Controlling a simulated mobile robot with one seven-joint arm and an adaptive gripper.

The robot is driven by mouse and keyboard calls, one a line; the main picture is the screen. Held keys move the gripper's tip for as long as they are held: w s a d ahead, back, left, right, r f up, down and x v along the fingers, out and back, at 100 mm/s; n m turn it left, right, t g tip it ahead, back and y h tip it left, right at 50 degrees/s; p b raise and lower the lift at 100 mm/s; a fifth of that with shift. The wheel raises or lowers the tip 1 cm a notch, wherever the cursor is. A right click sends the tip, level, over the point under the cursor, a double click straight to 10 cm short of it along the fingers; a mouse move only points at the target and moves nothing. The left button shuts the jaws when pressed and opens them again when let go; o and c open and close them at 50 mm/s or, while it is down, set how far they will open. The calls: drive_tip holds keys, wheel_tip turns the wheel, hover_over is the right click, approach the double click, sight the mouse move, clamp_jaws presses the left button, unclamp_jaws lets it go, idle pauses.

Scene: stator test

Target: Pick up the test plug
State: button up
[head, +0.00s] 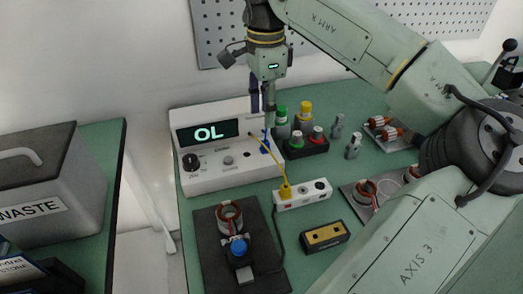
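The plug that best fits the test plug is a yellow plug (286,191). It sits upright in a white socket block (304,194), and a yellow lead (268,160) runs from it to the test meter (196,163). The meter's display reads "OL". My gripper (262,118) hangs pointing down by the meter's right end, behind and above the yellow plug and apart from it. A small blue part (265,146) shows just below the fingers; I cannot tell whether it touches them. The fingers are small and partly overlapped, so their opening is unclear.
A dark mat (212,262) holds a copper-wound stator (230,217) and a blue-knobbed fixture (239,250). A yellow-topped black block (325,236) lies in front of the socket block. Green, yellow and red capped parts (305,115) stand behind. A grey waste bin (50,190) is at left.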

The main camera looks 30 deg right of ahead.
sight(266, 140)
wheel_tip(266, 140, down, 8)
drive_tip(key=b, duration=0.5)
drive_tip(key=shift+d+b, duration=0.15)
drive_tip(key=shift+b, duration=0.25)
drive_tip(key=shift+r, duration=0.15)
drive_tip(key=shift+c, duration=0.5)
clamp_jaws()
